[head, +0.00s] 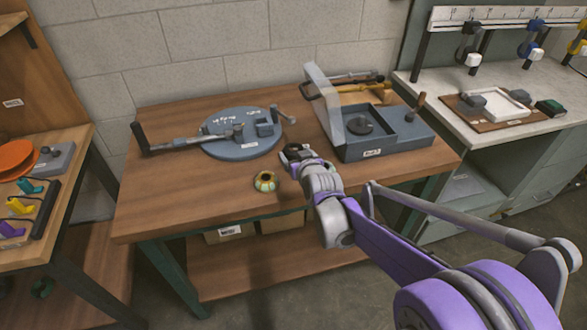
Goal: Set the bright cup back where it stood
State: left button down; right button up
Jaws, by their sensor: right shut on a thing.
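My right gripper (294,151) is over the middle of the wooden workbench, left of the grey box fixture. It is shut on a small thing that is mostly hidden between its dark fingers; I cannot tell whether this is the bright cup. A small round cup-like piece (265,181), pale yellow and green with a dark centre, stands upright on the workbench (190,198) near its front edge. It is left of and nearer than my right gripper, apart from it. My left gripper is not in view.
A round blue-grey plate (241,147) with a lever and fittings lies at the back left. A grey box fixture (385,149) with a raised clear panel (325,103) stands close on the right. The front left of the workbench is clear. A side table with coloured parts stands left.

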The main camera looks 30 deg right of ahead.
jog(key=shift+s+f, duration=0.15)
jog(key=shift+f, duration=0.75)
jog(key=shift+f+b, duration=0.5)
jog(key=shift+f, duration=1.9)
jog(key=o, duration=1.3)
jog(key=shift+f, duration=0.1)
jog(key=shift+r, duration=0.25)
jog(key=p+v, duration=0.2)
jog(key=v, duration=1)
jog(key=s+a+f+n+g+y, duration=0.1)
jog(key=s+a+f+g, duration=0.1)
jog(key=s+a, duration=0.2)
jog(key=s+a+f+n+g+y, duration=0.1)
jog(key=s+a+f+g, duration=0.2)
jog(key=s, duration=0.6)
jog(key=s+a+f+g+y, duration=0.1)
jog(key=s+a+f+g, duration=0.1)
jog(key=s+a, duration=0.3)
jog(key=shift+s+a+f+n+g, duration=0.15)
jog(key=shift+s+n+g, duration=0.1)
jog(key=shift+s, duration=0.15)
jog(key=shift+s+a+f+n+g, duration=0.15)
jog(key=shift+s+g, duration=0.1)
jog(key=shift+s, duration=0.15)
